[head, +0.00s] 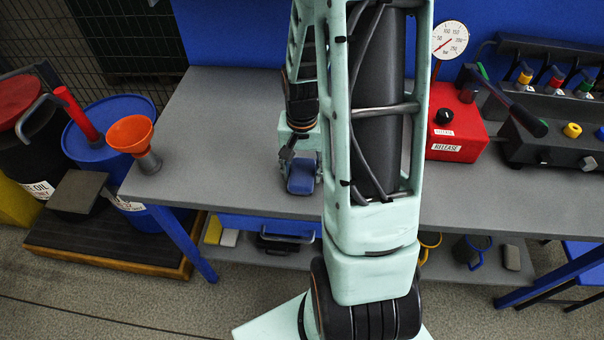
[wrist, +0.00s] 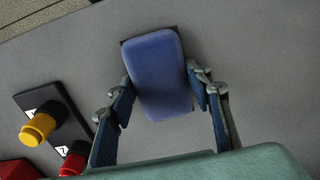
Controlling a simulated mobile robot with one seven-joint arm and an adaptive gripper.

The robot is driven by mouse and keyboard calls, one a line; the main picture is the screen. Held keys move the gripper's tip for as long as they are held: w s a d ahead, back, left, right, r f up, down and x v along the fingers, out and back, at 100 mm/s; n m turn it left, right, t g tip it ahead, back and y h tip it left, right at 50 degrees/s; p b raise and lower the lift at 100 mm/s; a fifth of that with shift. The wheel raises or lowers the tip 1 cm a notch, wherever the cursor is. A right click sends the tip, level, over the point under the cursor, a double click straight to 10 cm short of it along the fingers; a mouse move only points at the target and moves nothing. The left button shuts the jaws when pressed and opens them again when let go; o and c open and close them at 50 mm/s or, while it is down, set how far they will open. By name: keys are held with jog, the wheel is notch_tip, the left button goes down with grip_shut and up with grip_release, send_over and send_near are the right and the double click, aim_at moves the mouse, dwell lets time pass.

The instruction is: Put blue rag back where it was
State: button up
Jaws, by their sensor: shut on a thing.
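My gripper (head: 302,168) is over the grey workbench, left of my arm's large link in the head view. Its jaws are shut on the blue rag (head: 300,181), a smooth, folded pad with rounded corners. In the wrist view the rag (wrist: 157,75) lies between the two fingers (wrist: 160,92), its far end extending beyond them. A dark patch shows at the rag's far corners; I cannot tell whether it is a shadow or something beneath. I cannot tell whether the rag touches the bench (head: 225,110).
A panel with a yellow knob (wrist: 38,128) and red knob (wrist: 73,158) stands left in the wrist view. An orange funnel (head: 130,134) is at the bench's left end. A red release box (head: 455,125) stands right of my arm. Bench left of my gripper is clear.

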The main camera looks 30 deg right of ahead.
aim_at(302, 171)
jog(key=shift+f, duration=0.2)
jog(key=o, duration=1.3)
jog(key=shift+r, duration=0.1)
jog(key=shift+r, duration=0.1)
notch_tip(302, 171, up, 12)
jog(key=shift+r, duration=0.1)
jog(key=shift+w, duration=0.1)
